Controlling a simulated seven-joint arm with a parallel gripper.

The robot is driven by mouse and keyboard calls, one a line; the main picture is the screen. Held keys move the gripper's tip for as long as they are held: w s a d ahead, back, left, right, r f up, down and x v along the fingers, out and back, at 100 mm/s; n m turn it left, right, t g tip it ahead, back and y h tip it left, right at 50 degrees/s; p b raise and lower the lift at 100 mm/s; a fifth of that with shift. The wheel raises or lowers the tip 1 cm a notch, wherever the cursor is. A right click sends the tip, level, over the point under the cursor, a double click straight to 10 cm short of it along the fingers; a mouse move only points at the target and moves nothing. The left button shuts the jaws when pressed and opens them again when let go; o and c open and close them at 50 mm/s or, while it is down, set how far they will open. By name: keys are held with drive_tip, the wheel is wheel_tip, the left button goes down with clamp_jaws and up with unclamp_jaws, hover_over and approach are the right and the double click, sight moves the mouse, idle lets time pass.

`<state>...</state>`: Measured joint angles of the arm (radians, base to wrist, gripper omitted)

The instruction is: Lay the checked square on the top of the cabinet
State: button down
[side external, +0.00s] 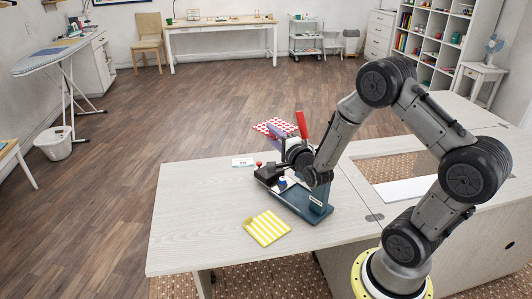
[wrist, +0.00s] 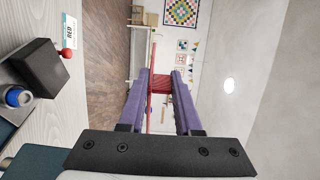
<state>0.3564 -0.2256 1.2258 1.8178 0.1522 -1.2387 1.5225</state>
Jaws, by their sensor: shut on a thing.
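My gripper (side external: 286,128) has purple fingers and is shut on a red-and-white checked square (side external: 268,126), held up above the far side of the cabinet. In the wrist view the fingers (wrist: 160,88) pinch the square (wrist: 160,84), which shows nearly edge-on as a thin red strip. The pale wooden cabinet top (side external: 190,215) lies below, and the square is clear of it. A yellow-and-white striped square (side external: 267,227) lies flat on the top near the front. Part of the checked square is hidden behind the fingers.
A blue-grey machine (side external: 300,200) with an upright red lever (side external: 302,124) and a red-knobbed dark block stands mid-top, close beneath my gripper. A rectangular opening (side external: 400,168) lies right. The top's left part is clear.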

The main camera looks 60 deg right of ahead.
drive_tip(key=shift+d+f+g, duration=0.15)
drive_tip(key=shift+f+g, duration=0.2)
drive_tip(key=shift+g, duration=0.05)
drive_tip(key=w+a+f+n+g+y, duration=0.2)
drive_tip(key=w+a+f+y, duration=0.15)
drive_tip(key=a+f, duration=0.6)
drive_tip(key=shift+s+a+f, duration=0.15)
drive_tip(key=shift+a+f, duration=0.15)
drive_tip(key=shift+f, duration=1.2)
drive_tip(key=shift+s+a+f, duration=0.15)
drive_tip(key=shift+a+f, duration=0.1)
drive_tip(key=shift+f, duration=1.25)
drive_tip(key=shift+s+a+f, duration=0.15)
drive_tip(key=shift+a+f, duration=0.15)
drive_tip(key=shift+f, duration=1.2)
drive_tip(key=c, duration=0.8)
unclamp_jaws()
drive_tip(key=shift+o, duration=0.2)
